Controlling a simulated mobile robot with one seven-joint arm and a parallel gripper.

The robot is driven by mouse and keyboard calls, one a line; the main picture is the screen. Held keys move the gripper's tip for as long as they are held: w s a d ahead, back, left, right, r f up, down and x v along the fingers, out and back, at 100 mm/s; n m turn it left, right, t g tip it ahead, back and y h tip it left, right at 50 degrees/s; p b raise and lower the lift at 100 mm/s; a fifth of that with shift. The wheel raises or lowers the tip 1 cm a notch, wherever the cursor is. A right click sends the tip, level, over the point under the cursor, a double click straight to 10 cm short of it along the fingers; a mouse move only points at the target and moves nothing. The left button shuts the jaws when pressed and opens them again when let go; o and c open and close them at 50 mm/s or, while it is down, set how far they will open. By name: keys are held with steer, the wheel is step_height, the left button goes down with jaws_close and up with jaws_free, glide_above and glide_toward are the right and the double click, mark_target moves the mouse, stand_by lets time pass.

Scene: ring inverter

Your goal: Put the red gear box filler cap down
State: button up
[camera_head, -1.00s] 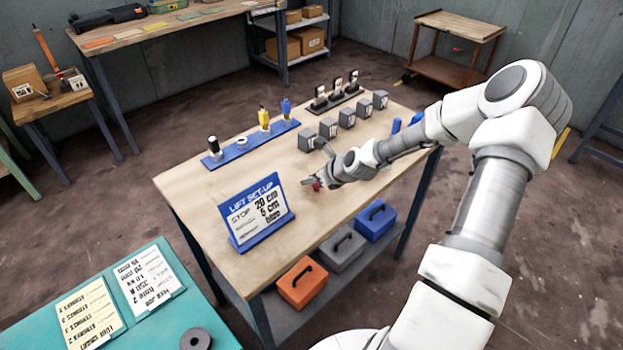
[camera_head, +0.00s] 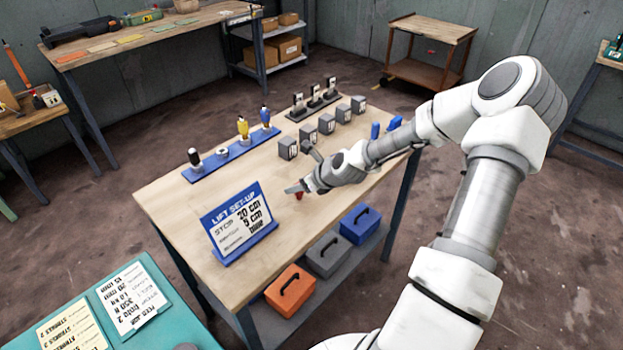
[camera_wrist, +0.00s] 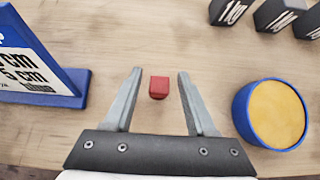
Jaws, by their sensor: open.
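The red gear box filler cap (camera_wrist: 158,87) is a small red block on the wooden tabletop. In the wrist view it lies between the two spread fingers of my gripper (camera_wrist: 160,73), near their tips, with a gap visible on each side. My gripper is open. In the head view, the red cap (camera_head: 299,196) shows just below my gripper (camera_head: 293,188), right of the blue sign. It appears to rest on the table, though any small height above it is hard to judge.
A blue LIFT SET-UP sign (camera_head: 237,222) stands left of my gripper. A round blue-rimmed yellow piece (camera_wrist: 278,113) sits to the right in the wrist view. Grey numbered blocks (camera_head: 288,149) stand beyond, and a blue rack (camera_head: 228,155) lies farther left. Bare wood surrounds the cap.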

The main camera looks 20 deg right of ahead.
steer(key=p+v, duration=0.1)
steer(key=v, duration=0.8)
steer(key=shift+r, duration=0.1)
